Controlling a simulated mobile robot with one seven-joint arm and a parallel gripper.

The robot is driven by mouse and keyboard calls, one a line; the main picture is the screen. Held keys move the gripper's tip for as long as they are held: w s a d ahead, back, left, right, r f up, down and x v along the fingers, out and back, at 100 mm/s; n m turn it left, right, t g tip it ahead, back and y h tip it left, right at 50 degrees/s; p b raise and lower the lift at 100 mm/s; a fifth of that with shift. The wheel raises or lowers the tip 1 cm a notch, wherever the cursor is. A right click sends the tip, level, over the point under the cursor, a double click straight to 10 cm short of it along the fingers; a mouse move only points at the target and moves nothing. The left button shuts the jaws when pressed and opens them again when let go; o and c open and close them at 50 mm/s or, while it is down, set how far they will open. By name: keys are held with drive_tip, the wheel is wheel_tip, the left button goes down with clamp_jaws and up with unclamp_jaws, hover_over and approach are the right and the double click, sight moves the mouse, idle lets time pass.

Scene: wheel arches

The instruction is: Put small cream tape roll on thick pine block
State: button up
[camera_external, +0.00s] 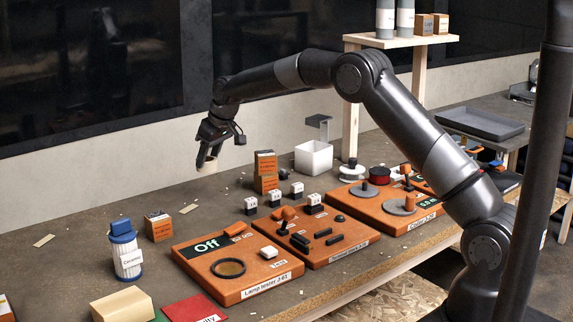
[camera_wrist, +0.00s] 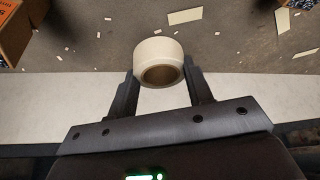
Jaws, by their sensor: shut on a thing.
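My gripper (camera_external: 208,152) is raised above the back of the bench, shut on the small cream tape roll (camera_external: 207,166). In the wrist view the cream roll (camera_wrist: 158,48) sits between the two fingertips of my gripper (camera_wrist: 160,74), its brown inner core facing the camera. The roll appears clear of the bench top. A pale yellow block (camera_external: 122,305), likely the thick pine block, lies at the front left edge of the external view, far from my gripper. Its top looks bare, and its lower part is cut off by the frame.
A blue-capped container (camera_external: 125,250) and an orange box (camera_external: 158,226) stand behind the pale block. Orange panels (camera_external: 237,275) fill the bench front. Stacked orange boxes (camera_external: 265,172) and a white bin (camera_external: 313,158) stand right of my gripper. Wood scraps lie about.

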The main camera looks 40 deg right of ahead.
drive_tip(key=s+a+r+n+y, duration=0.1)
drive_tip(key=s+a+r+n, duration=0.1)
drive_tip(key=s+a, duration=0.6)
drive_tip(key=s+a+r+n, duration=0.15)
drive_tip(key=s+a, duration=0.35)
drive_tip(key=a, duration=0.6)
drive_tip(key=s+a+r+n+g, duration=0.1)
drive_tip(key=s+a+r, duration=0.1)
drive_tip(key=s+a, duration=0.55)
drive_tip(key=s+a+r+n, duration=0.15)
drive_tip(key=s+a, duration=0.25)
drive_tip(key=s, duration=0.7)
approach(114, 301)
drive_tip(key=shift+w+r+y, duration=0.3)
drive_tip(key=shift+w+r, duration=0.1)
drive_tip(key=shift+w, duration=0.4)
drive_tip(key=shift+s+a+f, duration=0.1)
drive_tip(key=shift+a+f, duration=0.2)
drive_tip(key=shift+a, duration=0.1)
drive_tip(key=shift+f, duration=1.95)
drive_tip(key=shift+f, duration=0.15)
drive_tip(key=shift+f, duration=0.25)
drive_tip(key=o, duration=1)
